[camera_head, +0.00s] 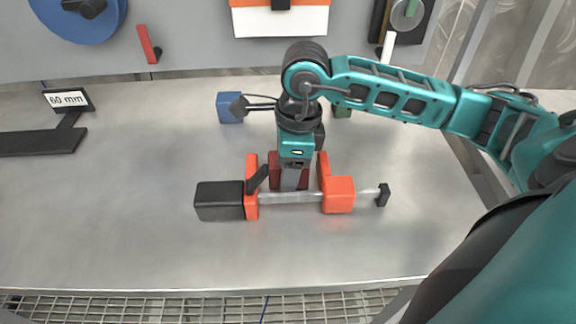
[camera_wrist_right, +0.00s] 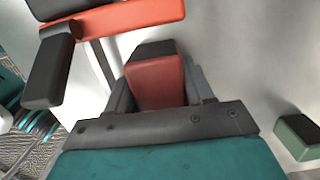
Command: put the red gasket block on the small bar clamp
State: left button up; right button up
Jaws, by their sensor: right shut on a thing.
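The small bar clamp (camera_head: 290,197) lies on the steel table in the head view, with two orange jaws, a silver bar and a black handle at its left end. My right gripper (camera_head: 290,184) points down between the orange jaws, just behind the bar. It is shut on the red gasket block (camera_head: 274,171), dark red and partly hidden by the gripper. In the right wrist view the block (camera_wrist_right: 158,82) sits between the grey fingers, close to the clamp's orange jaw (camera_wrist_right: 130,18). I cannot tell whether block and clamp touch. My left gripper is not in view.
A blue block (camera_head: 230,107) and a partly hidden green block (camera_head: 342,112) stand behind my right gripper. A black stand with a "60 mm" sign (camera_head: 67,99) is at the left. The table front (camera_head: 130,240) is clear up to its edge above a grating.

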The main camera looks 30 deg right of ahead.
jog(key=o, duration=0.9)
jog(key=shift+f, duration=0.1)
jog(key=shift+o, duration=0.2)
jog(key=r, duration=0.4)
jog(key=r+p, duration=0.1)
jog(key=r, duration=0.3)
jog(key=d+r, duration=0.1)
jog(key=r, duration=0.3)
jog(key=shift+s+d+r, duration=0.1)
jog(key=shift+s+r, duration=0.05)
jog(key=shift+s, duration=0.25)
jog(key=shift+s, duration=0.1)
